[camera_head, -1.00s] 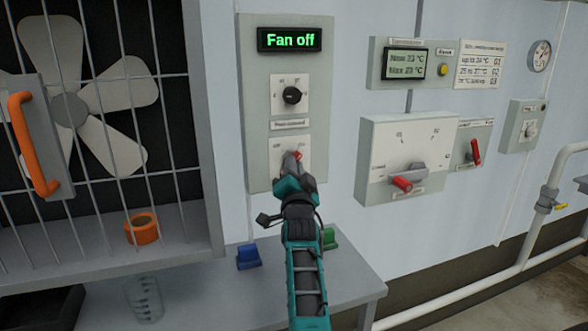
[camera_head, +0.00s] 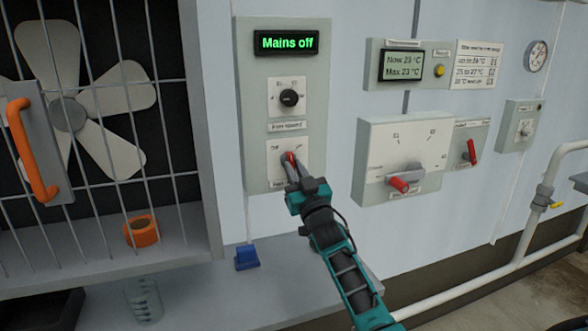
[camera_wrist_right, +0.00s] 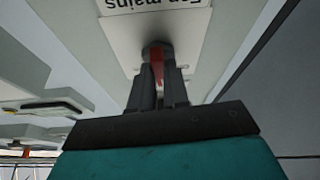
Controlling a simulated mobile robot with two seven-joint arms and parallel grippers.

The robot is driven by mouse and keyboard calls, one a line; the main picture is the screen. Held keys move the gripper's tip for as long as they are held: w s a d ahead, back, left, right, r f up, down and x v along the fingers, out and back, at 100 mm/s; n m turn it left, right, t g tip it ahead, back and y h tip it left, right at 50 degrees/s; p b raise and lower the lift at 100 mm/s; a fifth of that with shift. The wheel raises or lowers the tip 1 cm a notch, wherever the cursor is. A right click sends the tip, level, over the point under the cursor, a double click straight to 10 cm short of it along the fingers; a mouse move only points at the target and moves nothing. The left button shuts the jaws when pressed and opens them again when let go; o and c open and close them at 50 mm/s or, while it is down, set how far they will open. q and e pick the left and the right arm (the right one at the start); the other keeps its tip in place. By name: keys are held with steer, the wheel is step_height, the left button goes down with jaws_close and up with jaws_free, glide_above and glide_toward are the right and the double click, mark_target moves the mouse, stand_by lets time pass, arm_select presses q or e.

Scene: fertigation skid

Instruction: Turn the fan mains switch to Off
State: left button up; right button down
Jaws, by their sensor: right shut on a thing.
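The fan mains switch (camera_head: 289,158) is a red handle on a white plate (camera_head: 276,176) at the bottom of the grey panel. Its handle points up and slightly left, toward the plate's upper-left mark. The display (camera_head: 288,42) at the top of the panel reads "Mains off". My right gripper (camera_head: 291,166) is shut on the red switch handle, with one finger on each side. In the right wrist view the red handle (camera_wrist_right: 156,68) shows between the fingers, below an upside-down "Fan mains" label (camera_wrist_right: 150,5). My left gripper is not in view.
A black fan speed knob (camera_head: 289,98) sits above the switch. The barred fan cage (camera_head: 203,130) with an orange handle (camera_head: 32,150) stands at left. A large red-tipped dial (camera_head: 400,183) is at right. A blue block (camera_head: 247,257) lies on the shelf (camera_head: 215,290) below.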

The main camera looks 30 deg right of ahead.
steer(key=n+y, duration=0.1)
steer(key=n, duration=0.1)
steer(key=n+y+p, duration=0.1)
steer(key=n+y, duration=0.1)
steer(key=n, duration=0.1)
steer(key=shift+d+r+n, duration=0.2)
steer(key=shift+d+n, duration=0.05)
steer(key=shift+n, duration=0.05)
steer(key=shift+d+n+g+y+p, duration=0.15)
steer(key=shift+n+y+p, duration=0.4)
steer(key=shift+n, duration=0.7)
steer(key=shift+a+n+g+y+p, duration=0.1)
steer(key=shift+n+g+y+p, duration=0.4)
steer(key=shift+n, duration=0.75)
steer(key=shift+n+t, duration=0.25)
steer(key=shift+n, duration=0.05)
steer(key=c, duration=1.1)
jaws_free()
steer(key=v, duration=1.3)
steer(key=shift+b, duration=0.4)
